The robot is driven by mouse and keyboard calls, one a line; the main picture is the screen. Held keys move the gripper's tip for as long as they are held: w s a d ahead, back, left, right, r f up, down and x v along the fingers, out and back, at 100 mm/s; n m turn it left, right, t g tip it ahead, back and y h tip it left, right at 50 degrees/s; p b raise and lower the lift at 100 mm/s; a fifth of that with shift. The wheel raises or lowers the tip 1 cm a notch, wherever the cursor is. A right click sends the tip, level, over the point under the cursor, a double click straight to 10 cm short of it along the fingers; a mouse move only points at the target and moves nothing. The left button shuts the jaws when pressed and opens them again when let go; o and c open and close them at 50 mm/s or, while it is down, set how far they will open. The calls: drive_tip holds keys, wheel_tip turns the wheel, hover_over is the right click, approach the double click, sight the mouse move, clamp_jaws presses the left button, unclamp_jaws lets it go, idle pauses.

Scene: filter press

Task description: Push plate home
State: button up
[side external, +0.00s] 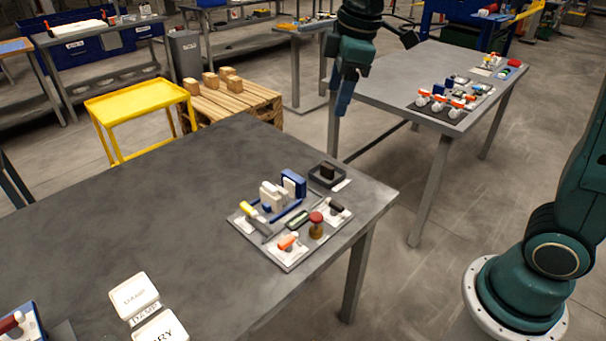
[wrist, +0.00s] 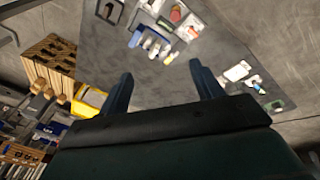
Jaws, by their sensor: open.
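A small filter press on a grey base board (side external: 262,241) stands near the right corner of the near table. White upright plates (side external: 270,195) sit on it beside a blue end block (side external: 293,184); I cannot tell whether they touch. The white plates also show in the wrist view (wrist: 154,45), beyond my fingertips. My gripper (side external: 343,108) hangs high behind and to the right of the press in the side view, apart from it. In the wrist view its two blue fingers (wrist: 162,82) are spread wide with nothing between them.
Yellow, orange (side external: 288,242) and black (side external: 336,207) handles and a red-capped jar (side external: 316,226) crowd the board. A dark tray (side external: 326,176) stands behind it. White labelled trays (side external: 134,295) lie at front left. The table's left middle is clear.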

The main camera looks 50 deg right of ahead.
drive_tip(key=w+a+f+n+g, duration=0.1)
drive_tip(key=w+a+f+n, duration=0.1)
drive_tip(key=w+f+n, duration=0.65)
drive_tip(key=g, duration=0.2)
hover_over(270, 186)
wheel_tip(270, 186, down, 6)
drive_tip(key=shift+f, duration=0.2)
drive_tip(key=shift+f, duration=0.1)
wheel_tip(270, 186, down, 14)
drive_tip(key=shift+r, duration=0.2)
drive_tip(key=c, duration=1.4)
drive_tip(key=shift+d, duration=2)
